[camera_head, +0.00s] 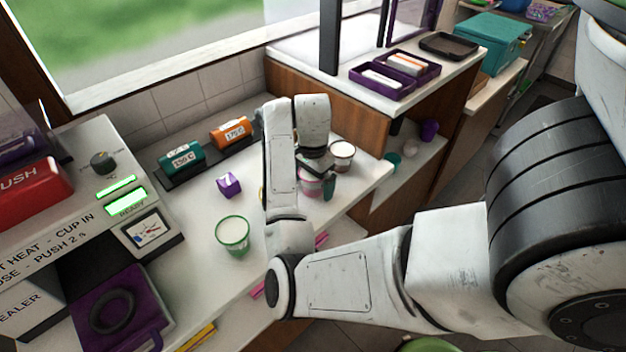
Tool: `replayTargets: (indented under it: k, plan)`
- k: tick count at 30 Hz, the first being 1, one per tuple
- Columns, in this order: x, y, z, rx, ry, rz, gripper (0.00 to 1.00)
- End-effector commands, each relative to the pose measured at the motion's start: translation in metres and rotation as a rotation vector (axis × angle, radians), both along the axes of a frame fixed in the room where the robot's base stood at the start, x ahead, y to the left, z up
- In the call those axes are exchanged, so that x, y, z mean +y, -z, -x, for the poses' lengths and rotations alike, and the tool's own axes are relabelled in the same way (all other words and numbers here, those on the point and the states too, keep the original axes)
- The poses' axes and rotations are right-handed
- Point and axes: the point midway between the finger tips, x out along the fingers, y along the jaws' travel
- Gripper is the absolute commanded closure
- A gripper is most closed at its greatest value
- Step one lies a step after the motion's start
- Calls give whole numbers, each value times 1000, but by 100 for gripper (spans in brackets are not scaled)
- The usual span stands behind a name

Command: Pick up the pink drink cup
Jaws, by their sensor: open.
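The pink drink cup (311,186) stands on the white counter under my gripper, partly hidden by the gripper and wrist. My gripper (315,184) points down over it. A dark green finger shows at the right side of the cup. The other finger is mostly hidden. The jaws are open around or just beside the cup; I cannot tell whether they touch it.
A whitish cup (342,155) stands close behind to the right. A green-rimmed cup (232,235) and a small purple container (229,185) are to the left. Teal (182,160) and orange (231,132) labelled blocks sit at the back. The sealing machine (105,160) is at far left.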

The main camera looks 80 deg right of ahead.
Motion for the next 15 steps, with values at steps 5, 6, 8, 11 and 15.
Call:
replayTargets:
  k: [5, 6, 8, 11, 15]
  plan:
    - [0, 0, 0, 0, 0, 0, 9]
    - [0, 0, 0, 0, 0, -1, 12]
    - [0, 0, 0, 0, 0, -1, 18]
    - [0, 0, 0, 0, 0, -1, 28]
    - [0, 0, 0, 0, 0, -1, 41]
